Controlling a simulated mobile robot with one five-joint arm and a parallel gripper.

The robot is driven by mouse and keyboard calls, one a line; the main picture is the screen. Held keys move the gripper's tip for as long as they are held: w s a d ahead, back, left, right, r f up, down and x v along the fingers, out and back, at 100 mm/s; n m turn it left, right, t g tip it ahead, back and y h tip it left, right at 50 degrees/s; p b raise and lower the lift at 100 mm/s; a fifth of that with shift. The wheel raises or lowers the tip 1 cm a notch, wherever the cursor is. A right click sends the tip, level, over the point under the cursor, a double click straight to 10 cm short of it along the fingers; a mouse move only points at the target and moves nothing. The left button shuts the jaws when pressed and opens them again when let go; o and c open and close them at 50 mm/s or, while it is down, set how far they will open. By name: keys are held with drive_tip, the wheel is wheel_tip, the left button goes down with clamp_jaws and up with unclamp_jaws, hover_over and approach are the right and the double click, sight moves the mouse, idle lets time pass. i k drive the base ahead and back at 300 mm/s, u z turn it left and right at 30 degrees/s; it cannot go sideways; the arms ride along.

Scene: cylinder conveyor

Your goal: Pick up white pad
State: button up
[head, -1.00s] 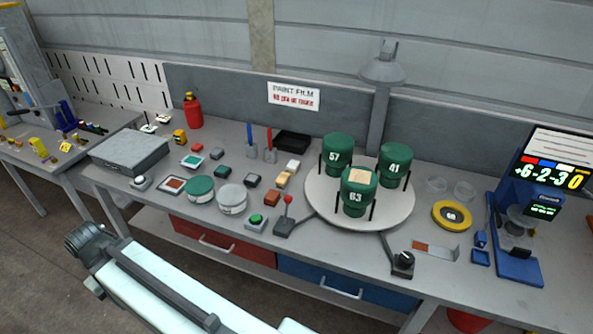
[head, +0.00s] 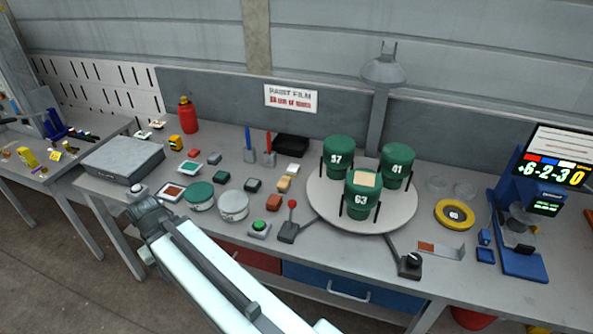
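A small white pad (head: 293,169) lies on the workbench, behind an orange-tan block and left of the round turntable. It looks like a low, rounded block. My arm (head: 215,270) reaches in from the bottom edge, and its visible far joint (head: 150,217) is over the bench's front left edge. I cannot see my gripper's fingers in this view. The arm is well to the left of the white pad and apart from it.
The turntable (head: 400,222) bears three green numbered canisters. A red-knobbed lever (head: 290,222), green button box (head: 258,229) and round white tin (head: 233,206) stand in front. Small blocks, a dark tray (head: 291,145) and two upright-handled tools (head: 268,150) surround the pad.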

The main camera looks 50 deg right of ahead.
sight(294, 169)
drive_tip(key=i, duration=1.45)
drive_tip(key=u, duration=0.05)
